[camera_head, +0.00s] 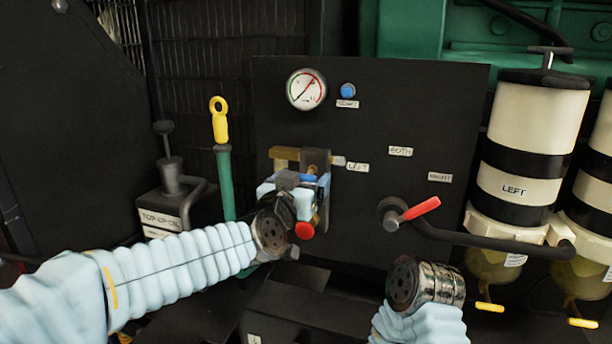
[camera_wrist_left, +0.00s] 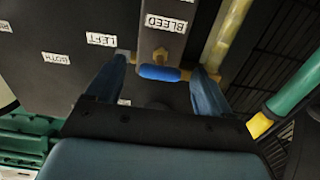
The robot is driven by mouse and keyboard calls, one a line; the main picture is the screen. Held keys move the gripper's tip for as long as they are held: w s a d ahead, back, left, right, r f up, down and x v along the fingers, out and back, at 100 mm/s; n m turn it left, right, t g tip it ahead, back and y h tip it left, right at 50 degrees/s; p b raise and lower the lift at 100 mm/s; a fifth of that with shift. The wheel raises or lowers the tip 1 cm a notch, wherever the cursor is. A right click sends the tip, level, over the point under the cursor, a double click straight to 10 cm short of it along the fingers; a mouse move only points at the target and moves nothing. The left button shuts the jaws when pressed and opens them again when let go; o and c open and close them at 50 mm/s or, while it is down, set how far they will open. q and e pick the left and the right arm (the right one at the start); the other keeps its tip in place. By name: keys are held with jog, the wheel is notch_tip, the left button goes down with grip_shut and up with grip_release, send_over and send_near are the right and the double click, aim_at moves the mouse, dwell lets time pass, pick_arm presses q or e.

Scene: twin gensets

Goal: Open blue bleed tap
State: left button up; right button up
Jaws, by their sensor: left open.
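The blue bleed tap shows in the left wrist view as a rounded blue handle (camera_wrist_left: 160,73) on a brass fitting, at the end of a grey block marked BLEED (camera_wrist_left: 163,25). My left gripper (camera_wrist_left: 163,82) is open, with one finger on each side of the tap. I cannot tell whether either finger touches it. In the head view my left gripper (camera_head: 312,185) is at the panel's left side and largely hides the tap; a bit of blue shows there. My right wrist shows low in the head view, but its fingers do not.
The black panel (camera_head: 440,110) carries a gauge (camera_head: 306,89), a blue button (camera_head: 348,90) and a red selector lever (camera_head: 420,208). A yellow-ringed dipstick (camera_head: 219,118) and green tube stand left of my left gripper. A striped LEFT filter (camera_head: 530,140) stands at the right.

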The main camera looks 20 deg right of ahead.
pick_arm(q)
jog(key=shift+x, duration=0.95)
pick_arm(e)
jog(key=shift+a+r, duration=0.1)
jog(key=shift+r, duration=0.05)
pick_arm(q)
jog(key=shift+c, duration=0.4)
jog(key=c, duration=0.9)
jog(key=shift+o, duration=0.2)
